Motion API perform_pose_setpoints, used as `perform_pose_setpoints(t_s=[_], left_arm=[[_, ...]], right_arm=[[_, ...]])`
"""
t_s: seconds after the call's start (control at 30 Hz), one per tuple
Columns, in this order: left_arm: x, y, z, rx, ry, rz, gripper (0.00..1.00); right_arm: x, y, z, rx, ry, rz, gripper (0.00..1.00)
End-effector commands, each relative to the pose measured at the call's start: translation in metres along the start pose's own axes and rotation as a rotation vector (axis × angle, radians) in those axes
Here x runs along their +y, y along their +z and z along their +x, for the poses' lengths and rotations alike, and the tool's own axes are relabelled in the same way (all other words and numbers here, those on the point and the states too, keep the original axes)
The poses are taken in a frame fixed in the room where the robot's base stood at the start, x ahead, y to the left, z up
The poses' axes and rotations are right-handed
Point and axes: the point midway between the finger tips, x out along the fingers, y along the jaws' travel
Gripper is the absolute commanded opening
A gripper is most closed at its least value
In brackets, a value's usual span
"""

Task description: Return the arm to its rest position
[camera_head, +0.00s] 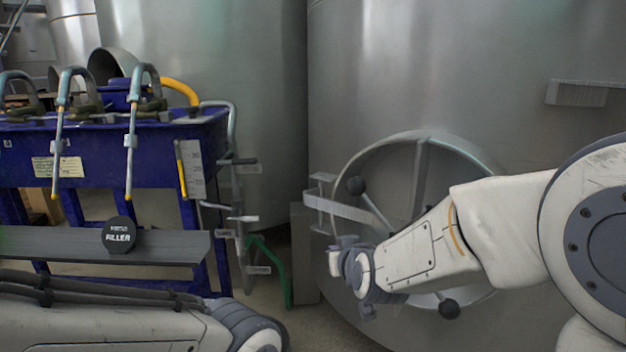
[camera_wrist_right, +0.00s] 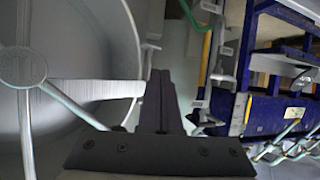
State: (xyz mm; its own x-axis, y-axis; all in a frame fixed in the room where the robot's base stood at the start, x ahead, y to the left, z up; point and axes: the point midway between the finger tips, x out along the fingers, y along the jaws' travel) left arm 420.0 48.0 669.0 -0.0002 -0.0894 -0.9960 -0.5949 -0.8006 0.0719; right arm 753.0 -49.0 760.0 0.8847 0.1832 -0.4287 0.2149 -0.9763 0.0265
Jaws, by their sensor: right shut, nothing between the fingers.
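My right arm comes in from the right in the head view and reaches across the front of the tank hatch (camera_head: 425,150). Its gripper (camera_head: 338,252) is in front of the hatch's left edge. In the right wrist view the two dark fingers (camera_wrist_right: 158,100) lie together, shut, with nothing between them. The round hatch rim (camera_wrist_right: 130,40) and a spoke are to their left there. My left arm lies low at the bottom left of the head view; its gripper is out of the picture.
A blue filler (camera_head: 110,130) with several hooked spouts stands at the left, a grey shelf (camera_head: 60,244) on its front. A green hose (camera_head: 275,270) hangs between filler and tank. The large steel tank (camera_head: 460,60) fills the right side.

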Motion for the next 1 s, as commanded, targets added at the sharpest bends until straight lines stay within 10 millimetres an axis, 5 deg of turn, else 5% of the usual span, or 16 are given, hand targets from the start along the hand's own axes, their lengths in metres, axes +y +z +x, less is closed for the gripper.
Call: perform_pose_setpoints(t_s=[0.1, 0.4, 0.73, 1.0], left_arm=[[0.0, 0.0, 0.0, 0.0, 0.0, 0.0, 0.5], [0.0, 0.0, 0.0, 0.0, 0.0, 0.0, 0.5], [0.0, 0.0, 0.0, 0.0, 0.0, 0.0, 0.5], [0.0, 0.0, 0.0, 0.0, 0.0, 0.0, 0.5]], right_arm=[[0.033, 0.073, -0.02, -0.256, 0.02, 0.042, 0.0], [0.068, 0.171, -0.076, -0.629, 0.068, 0.122, 0.0], [0.086, 0.232, -0.135, -0.894, 0.121, 0.193, 0.0], [0.038, 0.222, -0.151, -0.936, 0.013, 0.083, 0.0]])
